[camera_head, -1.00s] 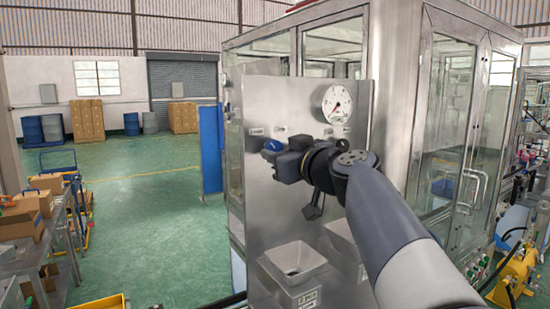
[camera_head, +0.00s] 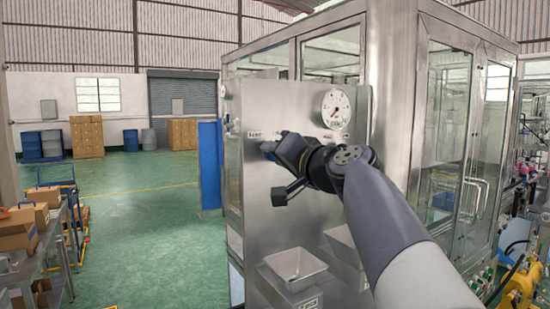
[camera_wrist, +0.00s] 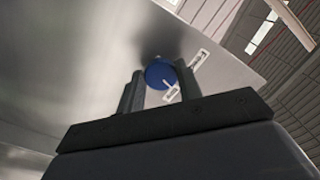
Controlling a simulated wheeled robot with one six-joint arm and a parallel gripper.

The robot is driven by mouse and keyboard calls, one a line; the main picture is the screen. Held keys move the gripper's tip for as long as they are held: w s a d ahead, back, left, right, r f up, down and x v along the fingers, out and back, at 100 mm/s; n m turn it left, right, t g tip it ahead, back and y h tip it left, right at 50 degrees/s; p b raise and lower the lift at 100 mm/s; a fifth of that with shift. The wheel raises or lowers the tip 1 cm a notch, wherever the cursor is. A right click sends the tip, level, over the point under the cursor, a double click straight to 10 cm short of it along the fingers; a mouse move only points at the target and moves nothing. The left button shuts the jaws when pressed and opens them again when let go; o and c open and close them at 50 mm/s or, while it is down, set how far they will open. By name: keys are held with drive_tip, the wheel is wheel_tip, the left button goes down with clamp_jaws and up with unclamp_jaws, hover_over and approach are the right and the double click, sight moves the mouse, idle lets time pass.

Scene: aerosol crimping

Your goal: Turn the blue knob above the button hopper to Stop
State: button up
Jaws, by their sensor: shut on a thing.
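The blue knob (camera_head: 267,147) is on the upper part of the steel panel (camera_head: 262,205), above the left hopper (camera_head: 291,268). In the wrist view the round blue knob (camera_wrist: 159,73) sits between the two dark fingers of my gripper (camera_wrist: 160,88). My gripper (camera_head: 280,150) is shut on the knob, and its body is tilted. White labels (camera_wrist: 198,59) lie on the panel beside the knob, too small to read. Most of the knob is hidden by my gripper in the head view.
A round gauge (camera_head: 335,108) is mounted at the panel's upper right. A second hopper (camera_head: 342,242) stands right of the first, partly behind my arm. A glass-walled steel cabinet (camera_head: 400,130) is behind the panel. Green floor (camera_head: 150,230) is open to the left.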

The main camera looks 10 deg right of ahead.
drive_tip(key=m, duration=0.5)
drive_tip(key=shift+p, duration=0.3)
drive_tip(key=shift+m, duration=0.4)
drive_tip(key=o, duration=1)
drive_tip(key=shift+c, duration=0.2)
drive_tip(key=shift+r, duration=0.1)
drive_tip(key=shift+s, duration=0.1)
drive_tip(key=b+v, duration=0.3)
drive_tip(key=v, duration=0.7)
drive_tip(key=shift+s+b, duration=0.35)
drive_tip(key=shift+w, duration=0.1)
